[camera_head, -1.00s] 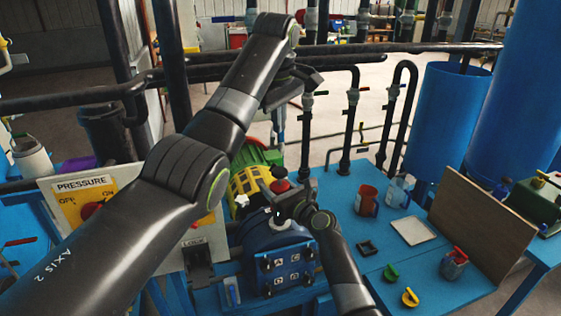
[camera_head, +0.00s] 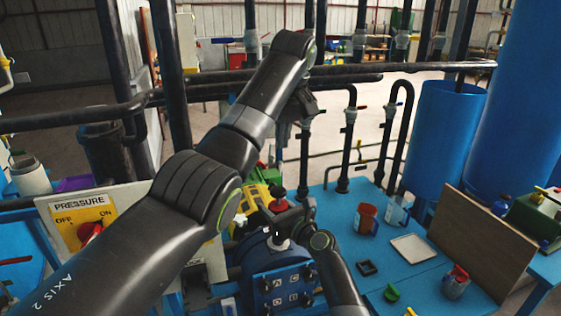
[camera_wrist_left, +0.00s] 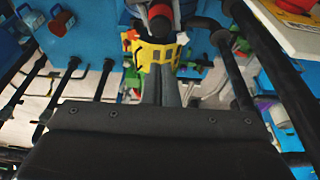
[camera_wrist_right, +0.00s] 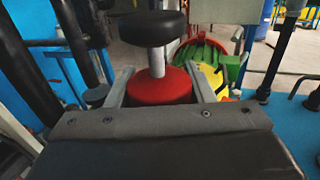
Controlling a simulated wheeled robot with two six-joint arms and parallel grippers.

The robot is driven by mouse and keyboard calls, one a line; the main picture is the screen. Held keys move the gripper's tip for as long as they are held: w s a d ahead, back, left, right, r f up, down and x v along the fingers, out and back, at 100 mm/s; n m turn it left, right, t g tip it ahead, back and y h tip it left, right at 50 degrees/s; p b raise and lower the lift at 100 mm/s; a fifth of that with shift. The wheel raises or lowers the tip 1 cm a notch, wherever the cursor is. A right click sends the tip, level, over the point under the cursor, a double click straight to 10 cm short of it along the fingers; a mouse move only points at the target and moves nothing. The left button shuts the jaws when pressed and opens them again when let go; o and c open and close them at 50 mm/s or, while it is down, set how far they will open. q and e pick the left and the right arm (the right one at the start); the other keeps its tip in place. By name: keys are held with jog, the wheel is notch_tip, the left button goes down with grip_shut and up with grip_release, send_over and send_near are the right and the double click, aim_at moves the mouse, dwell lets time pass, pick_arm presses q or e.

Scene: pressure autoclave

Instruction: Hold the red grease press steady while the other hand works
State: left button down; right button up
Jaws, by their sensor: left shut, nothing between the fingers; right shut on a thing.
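The red grease press (camera_head: 279,206) has a red body and a dark round knob on top. It stands upright by the blue machine in the head view. My right gripper (camera_head: 290,217) is at it, and in the right wrist view its fingers (camera_wrist_right: 160,88) are shut on the red body (camera_wrist_right: 158,86) below the grey stem and black knob. My left gripper (camera_head: 301,115) is higher and farther back. In the left wrist view its fingers (camera_wrist_left: 161,87) are together and empty, over the yellow part (camera_wrist_left: 157,58). The red press (camera_wrist_left: 158,12) shows at that view's top edge.
The blue machine (camera_head: 275,270) stands below the press, with a pressure switch panel (camera_head: 85,217) to its left. Dark pipes (camera_head: 349,140) rise behind.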

aim_at(278, 192)
pick_arm(q)
jog(key=x, duration=1.2)
jog(key=shift+s+d+f, duration=0.1)
jog(key=shift+s+f, duration=0.1)
jog(key=shift+s, duration=0.2)
jog(key=shift+f, duration=0.5)
jog(key=shift+f, duration=1.4)
jog(key=w+a+v, duration=0.1)
jog(key=v, duration=1.3)
jog(key=shift+d+r, duration=0.35)
jog(key=shift+w, duration=0.1)
jog(key=shift+r, duration=0.1)
